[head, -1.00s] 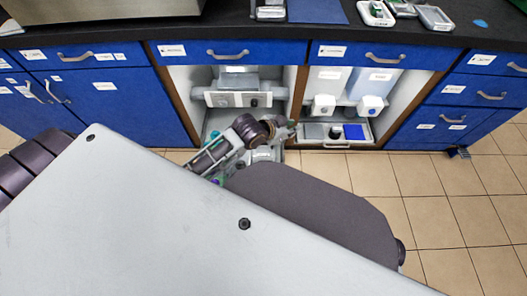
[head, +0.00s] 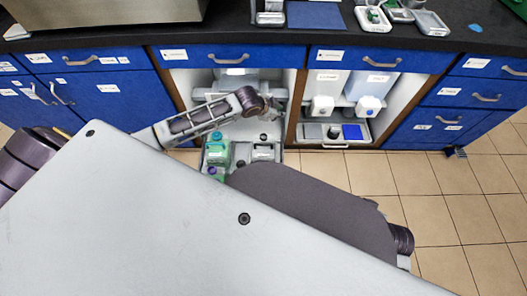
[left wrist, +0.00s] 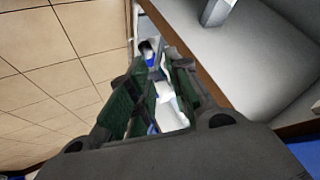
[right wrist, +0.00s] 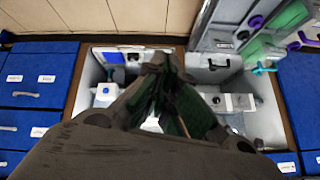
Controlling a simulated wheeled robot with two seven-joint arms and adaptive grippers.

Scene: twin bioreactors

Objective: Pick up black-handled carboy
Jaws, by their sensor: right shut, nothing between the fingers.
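In the right wrist view a black handle (right wrist: 218,63) sits on a pale grey body at the left cabinet bay, beyond my right gripper (right wrist: 168,72). It looks like the black-handled carboy, but its outline is partly unclear. The right gripper's fingers are together and empty, and it is hidden in the head view. My left gripper (head: 268,114) is at the mouth of the left bay, above the back of a pulled-out tray (head: 232,181). In the left wrist view its fingers (left wrist: 155,88) stand apart, with no object clearly held. The arm covers part of the bay.
A wooden divider (head: 294,108) separates the bays. The tiled floor at right is clear.

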